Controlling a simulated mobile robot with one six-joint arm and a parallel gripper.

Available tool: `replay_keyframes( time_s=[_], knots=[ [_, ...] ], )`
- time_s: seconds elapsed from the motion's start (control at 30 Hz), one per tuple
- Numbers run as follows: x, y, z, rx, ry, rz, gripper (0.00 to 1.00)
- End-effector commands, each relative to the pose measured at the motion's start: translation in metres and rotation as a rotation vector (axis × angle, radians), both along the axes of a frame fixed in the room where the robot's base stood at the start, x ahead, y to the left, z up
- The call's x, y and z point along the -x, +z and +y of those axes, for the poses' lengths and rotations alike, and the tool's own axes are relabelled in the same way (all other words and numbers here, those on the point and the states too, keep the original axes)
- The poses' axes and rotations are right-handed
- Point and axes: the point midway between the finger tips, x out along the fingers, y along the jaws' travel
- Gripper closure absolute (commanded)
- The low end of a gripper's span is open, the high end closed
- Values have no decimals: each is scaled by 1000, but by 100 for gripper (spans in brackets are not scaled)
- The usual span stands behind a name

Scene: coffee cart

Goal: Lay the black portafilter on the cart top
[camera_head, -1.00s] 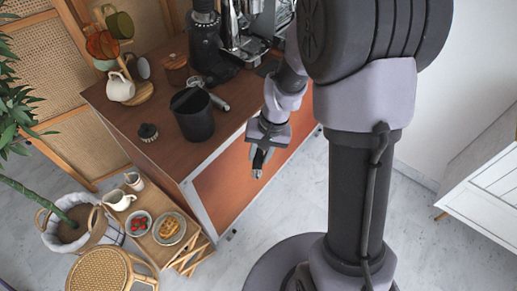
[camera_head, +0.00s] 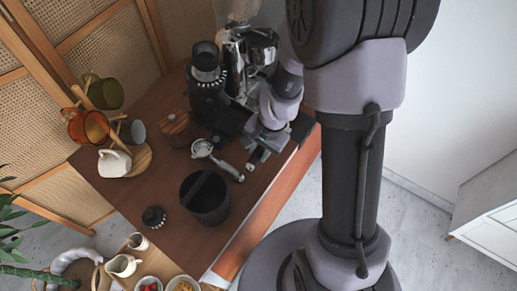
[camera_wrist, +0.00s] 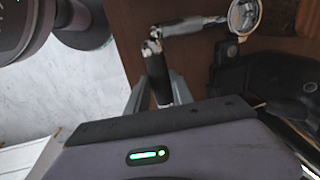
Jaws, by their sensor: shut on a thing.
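My gripper (camera_head: 254,160) is over the right edge of the wooden cart top (camera_head: 165,190). In the wrist view its grey fingers (camera_wrist: 157,92) are shut on a dark handle with a metal end (camera_wrist: 157,72), which I take to be the black portafilter. Its basket cannot be made out. In the head view the held piece is small and mostly hidden by my gripper. A second, silver portafilter (camera_head: 203,148) lies on the cart top just left of my gripper; it also shows in the wrist view (camera_wrist: 243,18), its handle end close to the held piece.
A black bin (camera_head: 206,198) stands in front of the silver portafilter. A black grinder (camera_head: 206,85) and a chrome coffee machine (camera_head: 250,60) stand behind.

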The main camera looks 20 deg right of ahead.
Motion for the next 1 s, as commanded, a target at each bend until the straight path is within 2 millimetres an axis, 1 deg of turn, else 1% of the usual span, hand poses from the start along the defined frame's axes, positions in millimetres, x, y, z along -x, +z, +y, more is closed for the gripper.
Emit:
replay_keyframes(
  time_s=[0.17, 0.5, 0.63, 0.87, 0.9, 0.97, 1.0],
  knots=[
    [0, -15, 0, 0, 1, -2, 100],
    [0, -57, 0, 0, 1, 0, 100],
    [0, -64, 0, 0, 1, -2, 100],
    [0, -63, 0, 0, 2, -2, 100],
    [0, -63, 0, 0, 2, -2, 68],
    [0, -63, 0, 0, 1, -2, 57],
    [0, -63, 0, 0, 1, -2, 49]
  ],
)
